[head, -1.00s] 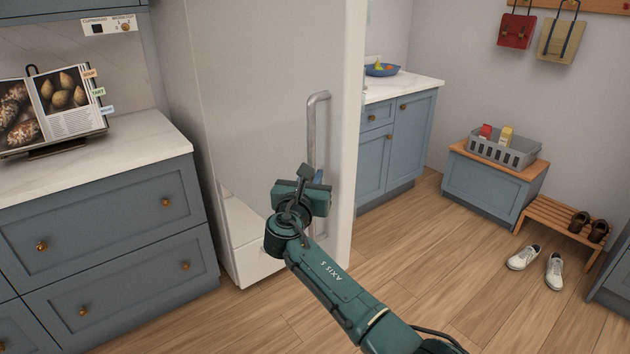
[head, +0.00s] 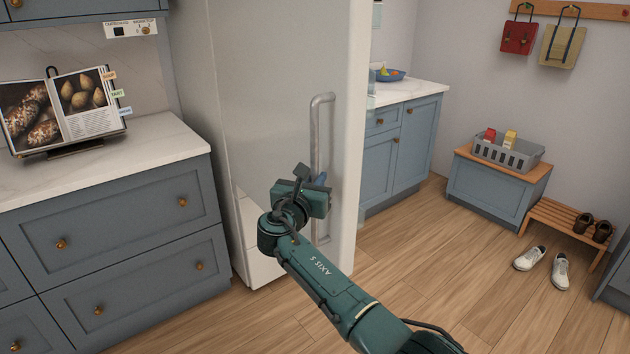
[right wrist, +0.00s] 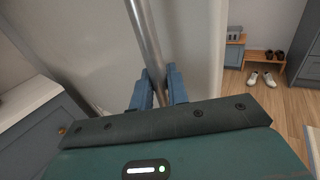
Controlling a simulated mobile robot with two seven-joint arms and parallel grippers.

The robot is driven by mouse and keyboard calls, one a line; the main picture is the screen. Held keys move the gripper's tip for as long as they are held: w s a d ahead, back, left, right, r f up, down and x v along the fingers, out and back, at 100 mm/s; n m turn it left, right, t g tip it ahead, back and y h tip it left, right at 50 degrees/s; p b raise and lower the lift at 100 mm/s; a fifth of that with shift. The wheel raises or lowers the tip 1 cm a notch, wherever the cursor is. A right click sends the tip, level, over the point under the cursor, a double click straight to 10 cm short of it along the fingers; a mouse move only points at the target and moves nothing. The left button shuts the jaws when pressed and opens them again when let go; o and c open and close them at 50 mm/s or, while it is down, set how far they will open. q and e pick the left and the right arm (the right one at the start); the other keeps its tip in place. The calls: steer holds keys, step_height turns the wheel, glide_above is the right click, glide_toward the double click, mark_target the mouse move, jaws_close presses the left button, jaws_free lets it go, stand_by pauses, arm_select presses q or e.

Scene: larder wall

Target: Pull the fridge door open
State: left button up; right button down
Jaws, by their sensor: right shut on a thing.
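The fridge (head: 265,110) is tall and pale, left of centre in the head view. Its long vertical metal handle (head: 318,125) is near the right side of the front; it also shows in the right wrist view (right wrist: 147,42). My right gripper (head: 321,180) is at the lower half of the handle. In the right wrist view its blue fingers (right wrist: 160,90) are shut around the bar, one on each side. My arm hides part of the fridge's lower front. I cannot tell whether a gap shows at the door's edge. My left gripper is out of view.
A blue drawer unit (head: 130,230) with a marble top and an open cookbook (head: 68,108) stands left of the fridge. A blue cabinet (head: 395,150) stands beyond it on the right. White shoes (head: 530,258) lie by a slatted bench (head: 560,222). The wooden floor between is clear.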

steer(key=shift+a+r, duration=0.25)
steer(key=shift+r, duration=0.15)
steer(key=c, duration=1.8)
jaws_free()
steer(key=shift+o, duration=1.4)
steer(key=shift+w+f, duration=0.1)
steer(key=shift+f, duration=0.05)
steer(key=shift+o, duration=0.3)
steer(key=shift+f, duration=0.1)
steer(key=shift+f, duration=0.1)
steer(key=v, duration=1.3)
